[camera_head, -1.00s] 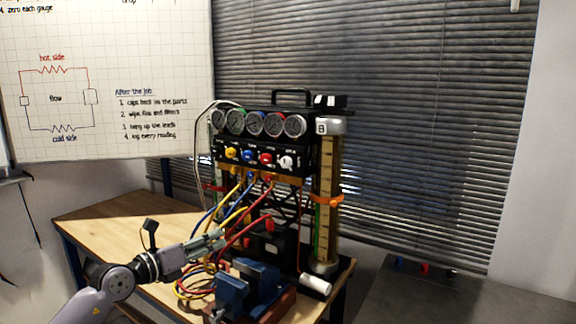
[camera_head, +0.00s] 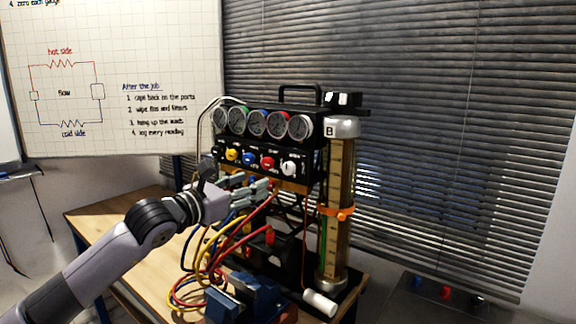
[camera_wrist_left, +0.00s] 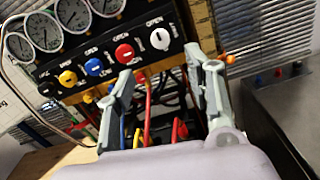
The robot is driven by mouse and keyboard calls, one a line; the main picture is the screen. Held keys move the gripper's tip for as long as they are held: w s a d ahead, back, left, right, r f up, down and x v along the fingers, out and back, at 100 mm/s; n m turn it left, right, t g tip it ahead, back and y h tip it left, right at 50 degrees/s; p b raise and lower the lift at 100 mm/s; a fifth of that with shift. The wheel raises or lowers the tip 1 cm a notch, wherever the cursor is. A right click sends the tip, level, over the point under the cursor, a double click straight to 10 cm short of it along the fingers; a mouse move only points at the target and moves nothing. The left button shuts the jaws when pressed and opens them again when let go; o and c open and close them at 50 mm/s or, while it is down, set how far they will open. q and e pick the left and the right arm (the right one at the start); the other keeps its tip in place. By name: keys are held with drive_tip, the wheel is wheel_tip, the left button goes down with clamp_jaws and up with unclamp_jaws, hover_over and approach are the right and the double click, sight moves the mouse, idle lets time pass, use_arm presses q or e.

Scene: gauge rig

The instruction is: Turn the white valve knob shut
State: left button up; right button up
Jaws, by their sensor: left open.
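The white valve knob (camera_head: 289,168) sits at the right end of the row of knobs on the black gauge rig (camera_head: 310,127). In the left wrist view the white knob (camera_wrist_left: 160,39) shows beyond and above the fingers, between their lines, with "OPEN" lettering above it. My left gripper (camera_head: 268,188) is open in front of the rig, a little below and left of the white knob and apart from it. The open fingers (camera_wrist_left: 164,80) also show in the left wrist view with nothing gripped between them. My right gripper is not in view.
Red (camera_head: 267,163), blue (camera_head: 249,159) and yellow (camera_head: 232,154) knobs sit left of the white one. Coloured hoses (camera_head: 222,245) hang below the panel. A blue vise (camera_head: 245,298) stands in front, and a clear cylinder (camera_head: 338,210) stands at right.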

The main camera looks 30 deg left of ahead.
use_arm(q)
drive_tip(key=p, duration=0.4)
approach(286, 170)
drive_tip(key=w, duration=0.2)
drive_tip(key=w+p, duration=0.1)
drive_tip(key=w, duration=0.1)
drive_tip(key=w+p, duration=0.1)
drive_tip(key=w, duration=0.2)
drive_tip(key=w+d+p, duration=0.1)
drive_tip(key=w+p, duration=0.1)
drive_tip(key=shift+w+r, duration=0.3)
drive_tip(key=shift+w, duration=0.05)
drive_tip(key=shift+w+f, duration=0.1)
drive_tip(key=shift+w, duration=0.25)
drive_tip(key=shift+d, duration=0.1)
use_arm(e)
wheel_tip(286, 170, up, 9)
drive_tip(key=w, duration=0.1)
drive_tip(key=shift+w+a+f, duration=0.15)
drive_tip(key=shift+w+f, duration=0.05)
use_arm(q)
drive_tip(key=shift+c, duration=0.6)
drive_tip(key=shift+f, duration=0.1)
clamp_jaws()
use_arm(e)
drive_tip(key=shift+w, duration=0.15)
